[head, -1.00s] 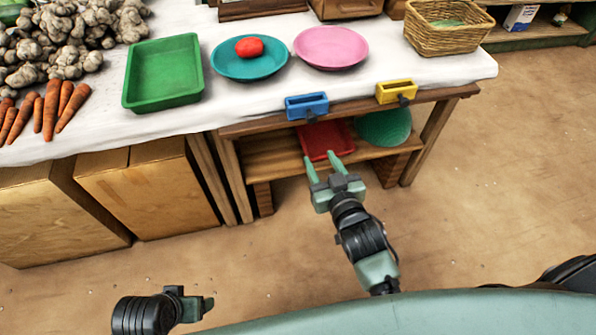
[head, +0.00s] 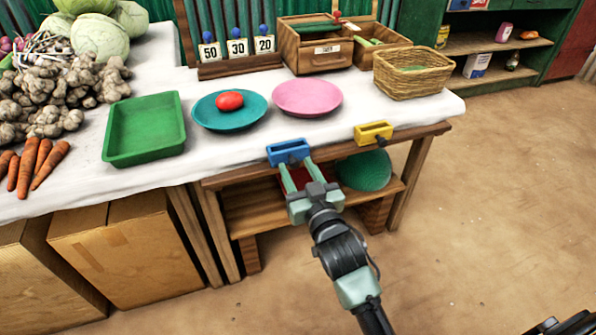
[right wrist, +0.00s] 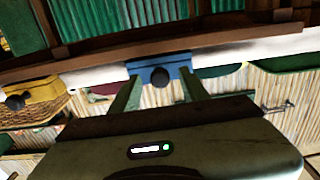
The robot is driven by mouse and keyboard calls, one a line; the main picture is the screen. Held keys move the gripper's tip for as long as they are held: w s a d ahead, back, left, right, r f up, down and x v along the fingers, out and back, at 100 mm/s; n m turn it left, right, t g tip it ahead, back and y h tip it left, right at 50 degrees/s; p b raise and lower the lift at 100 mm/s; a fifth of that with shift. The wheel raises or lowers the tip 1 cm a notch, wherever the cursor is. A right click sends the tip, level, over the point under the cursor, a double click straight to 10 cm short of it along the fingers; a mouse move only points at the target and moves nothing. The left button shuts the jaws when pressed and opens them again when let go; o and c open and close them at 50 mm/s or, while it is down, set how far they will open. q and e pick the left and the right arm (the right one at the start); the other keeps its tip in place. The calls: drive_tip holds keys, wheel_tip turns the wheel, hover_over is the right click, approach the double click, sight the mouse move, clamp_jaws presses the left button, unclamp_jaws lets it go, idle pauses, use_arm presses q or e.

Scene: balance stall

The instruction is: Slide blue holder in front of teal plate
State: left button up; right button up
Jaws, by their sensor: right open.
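The blue holder (head: 288,151) is on the table's front edge, in front of the gap between the teal plate (head: 240,120) and the pink plate. The teal plate holds a red tomato (head: 230,100). My right gripper (head: 295,164) is open, with its fingertips close to the blue holder's front. In the right wrist view, the blue holder (right wrist: 150,72) with its dark knob (right wrist: 160,76) shows between the fingertips (right wrist: 160,82). I cannot tell whether the fingers touch it. My left gripper is out of view.
A yellow holder (head: 373,132) is on the same edge to the right. The pink plate (head: 307,97), green tray (head: 145,130) and wicker basket (head: 412,75) stand on the table. The edge left of the blue holder looks clear. A shelf (head: 250,212) lies below.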

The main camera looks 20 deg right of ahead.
clamp_jaws()
idle(1.4)
